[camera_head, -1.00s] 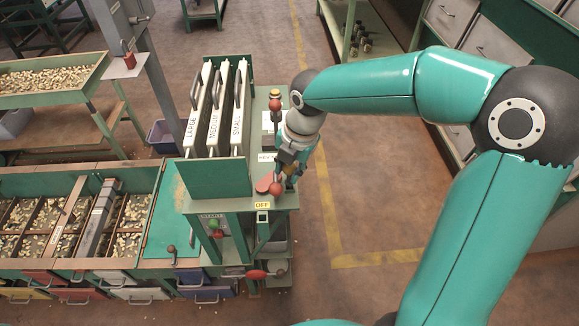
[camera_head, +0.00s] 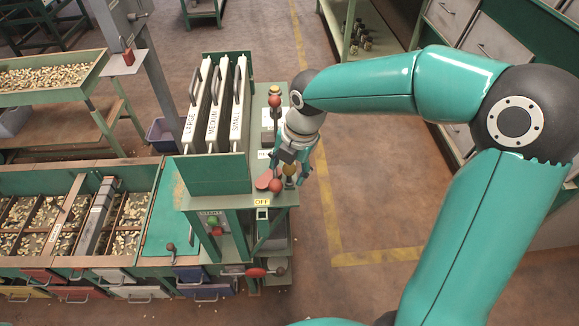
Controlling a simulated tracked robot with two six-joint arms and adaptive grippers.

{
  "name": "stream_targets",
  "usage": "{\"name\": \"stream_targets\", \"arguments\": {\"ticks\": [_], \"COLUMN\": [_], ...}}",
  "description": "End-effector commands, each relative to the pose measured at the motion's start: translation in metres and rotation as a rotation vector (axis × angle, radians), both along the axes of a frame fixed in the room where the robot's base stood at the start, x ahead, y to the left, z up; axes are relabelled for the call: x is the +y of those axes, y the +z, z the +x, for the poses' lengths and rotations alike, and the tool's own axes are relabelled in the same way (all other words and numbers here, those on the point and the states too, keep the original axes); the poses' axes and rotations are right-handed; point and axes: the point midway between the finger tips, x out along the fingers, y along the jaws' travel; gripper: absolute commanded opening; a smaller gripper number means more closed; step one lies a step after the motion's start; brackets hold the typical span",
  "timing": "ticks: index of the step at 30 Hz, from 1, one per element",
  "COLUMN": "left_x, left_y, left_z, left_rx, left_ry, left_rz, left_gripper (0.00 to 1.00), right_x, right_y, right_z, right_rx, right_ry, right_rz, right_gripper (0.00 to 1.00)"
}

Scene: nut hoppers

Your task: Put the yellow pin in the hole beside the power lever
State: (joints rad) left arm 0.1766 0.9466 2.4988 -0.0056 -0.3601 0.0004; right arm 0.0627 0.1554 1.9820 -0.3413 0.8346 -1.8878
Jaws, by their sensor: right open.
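My right gripper (camera_head: 291,168) is open over the front right part of the green machine's top. A dull yellow knob (camera_head: 289,169), which looks like the yellow pin's head, shows between or just below its fingers. I cannot tell whether the pin sits in a hole, as its lower part is hidden. A red ball (camera_head: 275,186), likely the power lever's end, is just left of the knob, beside a flat red piece (camera_head: 263,180). A yellow OFF label (camera_head: 262,202) is in front of them. My left gripper is not in view.
Hopper plates marked LARGE, MEDIUM and SMALL (camera_head: 236,120) stand left of my gripper. Another red ball (camera_head: 274,101) and a yellowish knob (camera_head: 275,90) are farther back. Green and red buttons (camera_head: 214,221) are on the front. Open floor (camera_head: 370,215) lies right.

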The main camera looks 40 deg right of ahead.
Motion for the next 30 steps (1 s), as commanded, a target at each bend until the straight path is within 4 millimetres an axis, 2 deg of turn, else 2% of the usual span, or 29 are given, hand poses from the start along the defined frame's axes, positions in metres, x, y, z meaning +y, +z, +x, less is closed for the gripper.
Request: {"name": "stream_targets", "arguments": {"ticks": [8, 11, 24, 30], "left_x": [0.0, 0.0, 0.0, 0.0], "left_y": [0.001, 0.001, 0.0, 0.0], "left_z": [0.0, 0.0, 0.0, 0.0], "left_rx": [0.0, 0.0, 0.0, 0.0], "left_ry": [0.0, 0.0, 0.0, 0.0], "left_rz": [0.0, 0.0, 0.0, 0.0], "left_gripper": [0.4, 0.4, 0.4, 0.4], "right_x": [-0.001, -0.002, -0.008, -0.01], "right_y": [0.008, 0.021, 0.1, 0.116], "right_z": [-0.001, -0.003, -0.017, -0.021], "right_rx": [-0.002, -0.004, -0.003, 0.0], "right_ry": [0.0, 0.0, 0.001, 0.0], "right_rz": [0.0, 0.0, 0.0, 0.0], "right_gripper": [0.6, 0.6, 0.6, 0.6]}}
